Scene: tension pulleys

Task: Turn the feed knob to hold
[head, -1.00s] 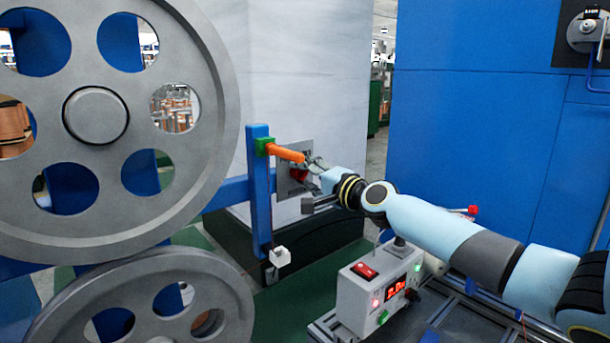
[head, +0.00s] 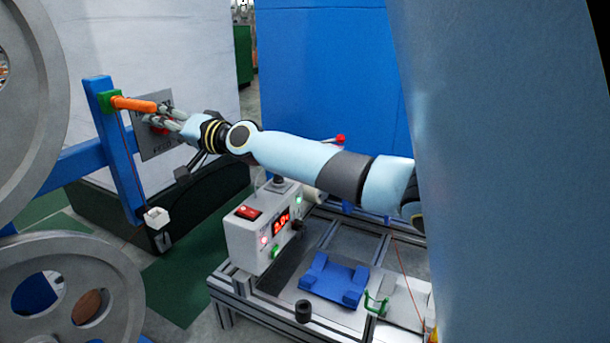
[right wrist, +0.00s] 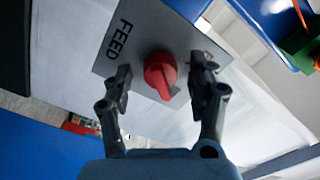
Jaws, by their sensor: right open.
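The red feed knob (right wrist: 160,73) sits on a grey plate (right wrist: 190,35) lettered FEED in the right wrist view. My right gripper (right wrist: 163,82) is open, with one finger on each side of the knob; I cannot tell whether either finger touches it. There the knob (head: 158,130) is mostly hidden by the fingers. My left gripper is not in view.
An orange bar (head: 134,104) juts from a blue post (head: 117,150) close to my right gripper. Large grey pulleys (head: 25,110) stand at the left. A grey control box (head: 248,237) with a red display is below my arm. A blue cradle (head: 335,279) lies on the bench.

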